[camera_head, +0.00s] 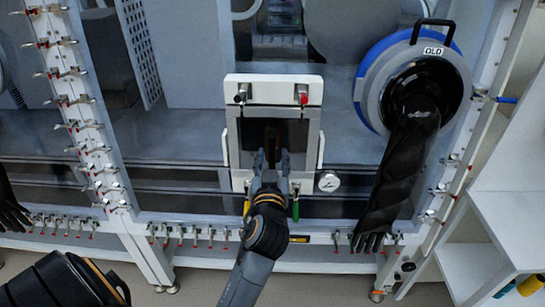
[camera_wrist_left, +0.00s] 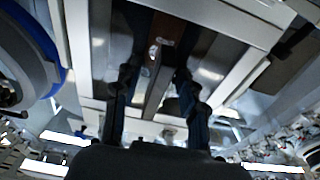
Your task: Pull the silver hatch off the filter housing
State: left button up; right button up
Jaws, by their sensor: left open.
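The filter housing (camera_head: 273,88) is a white frame on the glovebox front, at the centre of the head view. A silver square surround (camera_head: 232,140) below its top bar encloses a dark middle. I cannot tell how much of this is the hatch. My left gripper (camera_head: 272,158) is in front of the dark middle, fingers apart and pointing at it. In the left wrist view, my left gripper (camera_wrist_left: 155,92) has a narrow grey bar (camera_wrist_left: 157,88) between its open fingers, with no clear contact. The gripper hides the lower middle of the housing. My right gripper is not in view.
A round port with a black glove (camera_head: 400,165) hangs to the right, marked QLD. A round gauge (camera_head: 328,182) sits at the housing's lower right. Toggle clamps line the window frame (camera_head: 95,120). A white shelf (camera_head: 500,190) stands at the far right.

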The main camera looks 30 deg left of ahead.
pick_arm(q)
jog(key=shift+s+d+r, duration=0.1)
jog(key=shift+s, duration=0.05)
grip_shut()
jog(key=c, duration=0.6)
grip_release()
jog(key=shift+r, duration=0.1)
grip_shut()
